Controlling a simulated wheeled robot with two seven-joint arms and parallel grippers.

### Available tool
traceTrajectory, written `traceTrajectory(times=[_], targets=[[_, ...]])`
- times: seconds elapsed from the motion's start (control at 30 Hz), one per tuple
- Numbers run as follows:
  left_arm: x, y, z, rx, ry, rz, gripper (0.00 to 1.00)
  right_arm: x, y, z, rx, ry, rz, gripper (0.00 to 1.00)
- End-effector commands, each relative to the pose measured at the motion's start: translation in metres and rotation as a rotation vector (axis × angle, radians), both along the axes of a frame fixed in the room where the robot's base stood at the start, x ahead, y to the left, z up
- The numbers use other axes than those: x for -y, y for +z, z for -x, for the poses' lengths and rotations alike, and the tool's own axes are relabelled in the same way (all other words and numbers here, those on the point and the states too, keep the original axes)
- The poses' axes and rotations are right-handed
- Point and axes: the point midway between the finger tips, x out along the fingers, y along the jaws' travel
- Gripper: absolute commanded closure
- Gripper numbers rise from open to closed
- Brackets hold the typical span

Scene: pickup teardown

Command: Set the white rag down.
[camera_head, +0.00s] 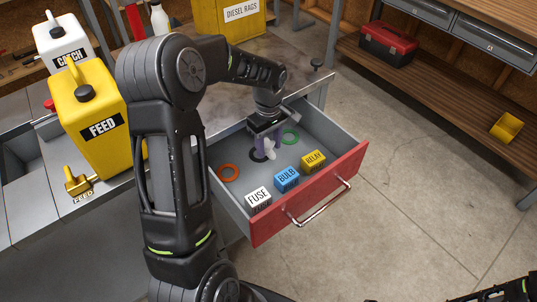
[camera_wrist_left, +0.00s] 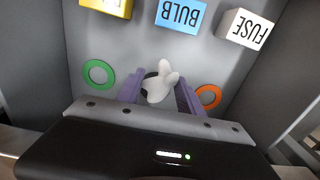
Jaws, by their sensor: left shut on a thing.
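The white rag (camera_head: 269,149) is a small bunched cloth inside the open drawer (camera_head: 322,186). My left gripper (camera_head: 264,147) reaches down into the drawer and is shut on the rag. In the left wrist view the rag (camera_wrist_left: 160,85) sits between the two purple fingers of the left gripper (camera_wrist_left: 160,92). It is low over the drawer floor; I cannot tell whether it touches.
The drawer also holds a white FUSE box (camera_head: 258,197), a blue BULB box (camera_head: 287,180), a yellow RELAY box (camera_head: 313,160), and orange (camera_head: 228,172), green (camera_head: 291,137) and dark (camera_head: 257,156) rings. The yellow FEED jug (camera_head: 90,115) stands on the bench.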

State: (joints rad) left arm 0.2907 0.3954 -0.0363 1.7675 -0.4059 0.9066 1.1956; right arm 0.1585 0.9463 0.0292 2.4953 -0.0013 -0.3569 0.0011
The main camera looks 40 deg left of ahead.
Motion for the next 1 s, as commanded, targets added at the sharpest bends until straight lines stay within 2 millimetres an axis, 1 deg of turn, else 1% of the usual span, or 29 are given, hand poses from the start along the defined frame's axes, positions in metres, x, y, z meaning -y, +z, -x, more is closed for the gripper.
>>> traceTrajectory(times=[0.1, 0.37, 0.47, 0.6, 0.67, 0.9, 0.93, 1.0], targets=[[0.000, -0.007, 0.000, 0.000, 0.000, 0.000, 0.95, 0.000, 0.001, 0.000, 0.000, 0.000, 0.000, 1.00], [0.000, -0.008, 0.000, 0.000, 0.000, 0.000, 0.95, 0.000, 0.001, 0.000, 0.000, 0.000, 0.000, 1.00], [0.000, -0.016, 0.000, -0.001, 0.000, 0.001, 0.95, 0.000, 0.002, 0.000, 0.000, 0.000, 0.000, 1.00], [0.000, -0.036, 0.001, -0.003, -0.001, 0.000, 0.95, 0.000, 0.004, 0.000, 0.000, 0.000, 0.000, 1.00], [0.000, -0.042, 0.001, -0.002, -0.001, 0.000, 0.95, 0.000, 0.004, 0.000, 0.000, 0.000, 0.000, 1.00], [0.000, -0.045, 0.000, 0.000, 0.000, 0.000, 0.95, 0.000, 0.004, 0.000, 0.000, 0.000, 0.000, 1.00], [0.000, -0.045, 0.000, 0.000, 0.000, 0.000, 0.55, 0.000, 0.004, 0.000, 0.000, 0.000, 0.000, 1.00], [0.000, -0.045, 0.000, 0.000, 0.000, 0.000, 0.49, 0.000, 0.004, 0.000, 0.000, 0.000, 0.000, 1.00]])
